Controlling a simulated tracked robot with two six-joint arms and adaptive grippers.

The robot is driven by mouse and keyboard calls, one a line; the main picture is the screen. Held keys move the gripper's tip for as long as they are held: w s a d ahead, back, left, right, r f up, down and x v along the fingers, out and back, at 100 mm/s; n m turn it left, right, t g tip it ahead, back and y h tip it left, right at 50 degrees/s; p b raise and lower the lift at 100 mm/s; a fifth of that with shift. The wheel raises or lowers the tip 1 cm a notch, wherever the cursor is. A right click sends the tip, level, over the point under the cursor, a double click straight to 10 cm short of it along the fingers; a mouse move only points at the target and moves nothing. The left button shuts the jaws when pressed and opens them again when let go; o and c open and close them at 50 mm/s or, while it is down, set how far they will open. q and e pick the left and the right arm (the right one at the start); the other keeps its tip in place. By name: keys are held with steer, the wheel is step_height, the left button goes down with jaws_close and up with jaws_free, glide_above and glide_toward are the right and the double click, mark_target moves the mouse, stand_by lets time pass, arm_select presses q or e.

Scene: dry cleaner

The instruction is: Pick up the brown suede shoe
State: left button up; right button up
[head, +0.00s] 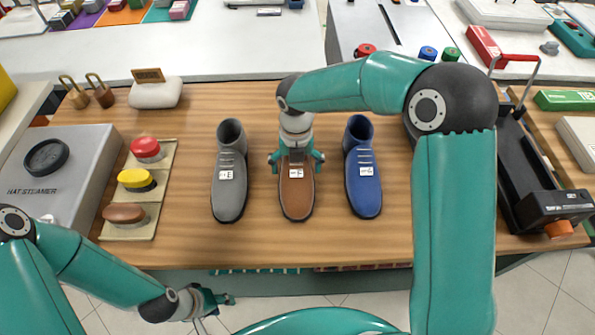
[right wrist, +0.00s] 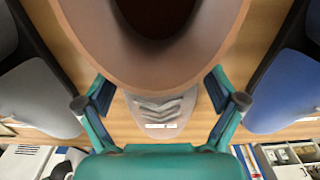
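The brown suede shoe (head: 297,200) stands on the wooden counter between a grey shoe (head: 230,175) and a blue shoe (head: 362,172), with a small white tag on its front. My right gripper (head: 296,160) is over it, one finger on each side, hiding its upper part. In the right wrist view, the shoe's collar (right wrist: 90,40) fills the top, and its laced front lies between the spread fingers of my right gripper (right wrist: 160,100). Wood shows between the fingers and the front, so the gripper looks open. My left gripper (head: 218,302) is empty below the counter's front edge, fingers apparently apart.
A hat steamer (head: 45,185) and a board with red, yellow and brown brushes (head: 150,225) are at the left. A black device (head: 545,205) is at the right. The counter's front strip is clear.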

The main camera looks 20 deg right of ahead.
steer(key=c, duration=1)
steer(key=shift+r, duration=0.2)
